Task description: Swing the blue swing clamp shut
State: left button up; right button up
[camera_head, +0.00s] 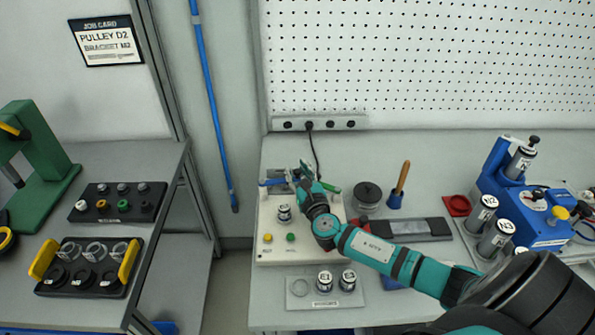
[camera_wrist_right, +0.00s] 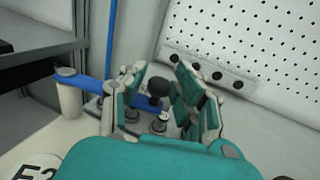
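The blue swing clamp (camera_head: 271,183) is on the far left of the beige fixture box (camera_head: 268,254) in the head view. In the right wrist view its blue arm (camera_wrist_right: 92,86) runs from a light post toward my fingers. My right gripper (camera_head: 303,175) is over the back of the box. In the wrist view its teal fingers are apart, with a black knob (camera_wrist_right: 158,87) seen between them. I cannot tell whether they touch the knob or the blue arm. A metal cylinder (camera_head: 284,212) stands upright on the box. My left gripper is not in view.
A green clamp part (camera_head: 332,188) is just right of my gripper. A plate (camera_head: 301,294) with cylinders lies in front of the box. A black pot (camera_head: 367,195), a wooden-handled tool (camera_head: 400,181) and a blue machine (camera_head: 540,229) stand to the right. The pegboard wall (camera_head: 430,65) is behind.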

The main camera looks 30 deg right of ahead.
grip_shut()
dwell(0.3)
